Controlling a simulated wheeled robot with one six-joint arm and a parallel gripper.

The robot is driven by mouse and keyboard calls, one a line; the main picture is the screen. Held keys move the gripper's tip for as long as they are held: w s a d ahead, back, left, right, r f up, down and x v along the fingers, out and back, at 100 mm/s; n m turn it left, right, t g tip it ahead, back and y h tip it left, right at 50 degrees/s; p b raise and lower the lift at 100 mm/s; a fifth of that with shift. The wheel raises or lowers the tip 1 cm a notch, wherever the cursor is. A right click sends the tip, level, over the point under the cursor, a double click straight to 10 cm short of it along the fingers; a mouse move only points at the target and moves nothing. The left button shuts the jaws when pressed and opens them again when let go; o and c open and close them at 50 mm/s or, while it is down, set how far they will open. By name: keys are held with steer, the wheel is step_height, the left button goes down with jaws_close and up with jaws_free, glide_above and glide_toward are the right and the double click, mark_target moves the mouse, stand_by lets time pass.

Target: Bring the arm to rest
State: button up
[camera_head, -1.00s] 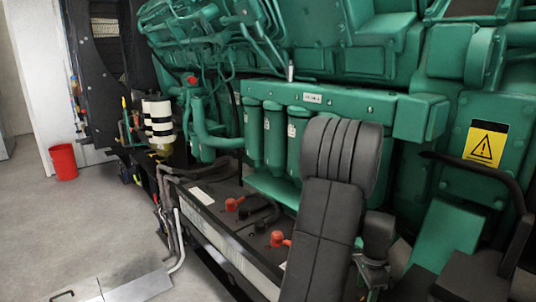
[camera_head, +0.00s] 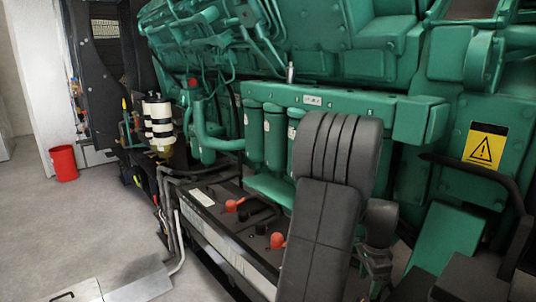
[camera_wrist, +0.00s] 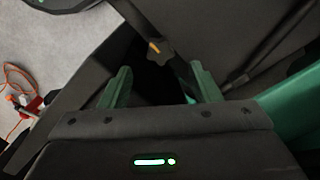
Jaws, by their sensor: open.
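My arm's dark grey links rise in front of the green engine (camera_head: 330,45) in the head view, right of the middle. My gripper (camera_wrist: 162,85) shows in the wrist view, with its two green fingers spread apart and nothing between them. Dark panels and a small dark knob with an orange mark (camera_wrist: 160,50) lie beyond the fingers. In the head view the fingertips cannot be told clearly; a dark part of my arm sits low, right of the links.
A battery box with red terminal caps (camera_head: 277,240) stands low before the engine. A yellow warning label (camera_head: 484,145) is at right. A red bucket (camera_head: 64,163) stands on open grey floor (camera_head: 85,225) at left. A green part (camera_wrist: 290,105) lies close right in the wrist view.

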mark_target(364, 298)
step_height(364, 298, down, 6)
steer(key=shift+r, duration=0.15)
steer(key=shift+f, duration=0.25)
steer(key=n, duration=0.4)
steer(key=shift+r+n+b, duration=0.1)
steer(key=shift+n+b, duration=0.2)
steer(key=shift+n, duration=0.1)
steer(key=n, duration=1)
steer(key=shift+n+b, duration=0.35)
steer(key=shift+n, duration=2.25)
